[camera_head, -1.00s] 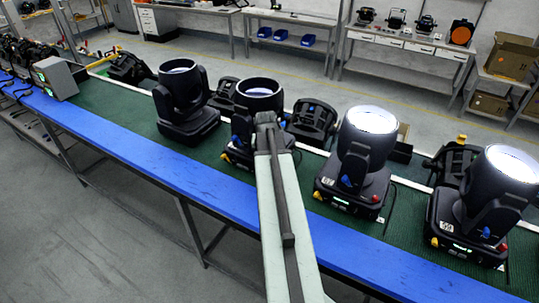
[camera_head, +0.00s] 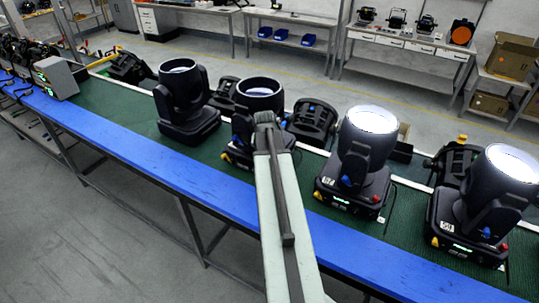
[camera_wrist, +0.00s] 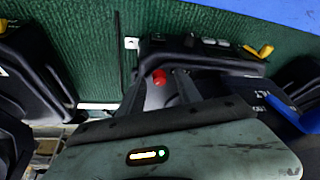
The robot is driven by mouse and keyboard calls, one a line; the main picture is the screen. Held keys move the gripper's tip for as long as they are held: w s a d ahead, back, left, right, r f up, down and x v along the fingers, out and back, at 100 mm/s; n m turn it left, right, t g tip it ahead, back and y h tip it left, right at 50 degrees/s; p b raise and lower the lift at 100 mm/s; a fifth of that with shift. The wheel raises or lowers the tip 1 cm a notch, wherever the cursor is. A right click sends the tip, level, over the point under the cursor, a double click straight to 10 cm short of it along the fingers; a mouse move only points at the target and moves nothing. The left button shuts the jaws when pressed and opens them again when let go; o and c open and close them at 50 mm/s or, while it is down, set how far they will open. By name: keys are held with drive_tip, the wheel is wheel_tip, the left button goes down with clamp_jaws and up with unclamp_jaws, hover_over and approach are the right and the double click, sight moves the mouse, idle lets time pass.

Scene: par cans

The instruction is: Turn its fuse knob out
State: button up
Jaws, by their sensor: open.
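A red knob (camera_wrist: 158,77) on a black lamp base (camera_wrist: 200,48) shows in the wrist view, between the two dark fingers of my gripper (camera_wrist: 163,73). The fingers are open, one on each side of it; whether they touch it I cannot tell. In the head view my arm reaches to the front of the second lamp from the left (camera_head: 259,88), whose head is unlit. My arm hides part of that lamp's base and my gripper's fingertips there.
A yellow lever (camera_wrist: 258,51) sticks out of the same base. A lit lamp (camera_head: 362,150) stands to the right, another lit lamp (camera_head: 495,185) beyond it. An unlit lamp (camera_head: 183,100) stands left. The blue front edge (camera_head: 150,160) of the bench is clear.

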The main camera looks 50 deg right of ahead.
drive_tip(key=p+v, duration=0.7)
drive_tip(key=shift+r, duration=0.35)
drive_tip(key=shift+s+a, duration=0.1)
drive_tip(key=shift+a, duration=0.05)
drive_tip(key=w+a+f+n+y+b, duration=0.15)
drive_tip(key=a+f+b, duration=0.25)
drive_tip(key=a, duration=0.4)
drive_tip(key=w+a+f+n+b, duration=0.2)
drive_tip(key=w+a+f+b, duration=0.15)
drive_tip(key=a, duration=0.45)
drive_tip(key=w+a+f+n+y+b, duration=0.1)
drive_tip(key=w+a+f+n+b, duration=0.15)
drive_tip(key=a+f, duration=0.4)
drive_tip(key=s+a+f+n+g+b, duration=0.1)
drive_tip(key=a+b, duration=0.1)
drive_tip(key=a, duration=0.5)
drive_tip(key=s+a+f+n+b, duration=0.1)
drive_tip(key=a+f+n+b, duration=0.1)
drive_tip(key=a, duration=0.5)
drive_tip(key=s+a+f+n+g+y+b, duration=0.1)
drive_tip(key=a+b, duration=0.1)
drive_tip(key=a, duration=0.5)
drive_tip(key=shift+s+f+n+g+b, duration=0.25)
drive_tip(key=shift+s+n+g+b, duration=0.05)
drive_tip(key=shift+n, duration=0.1)
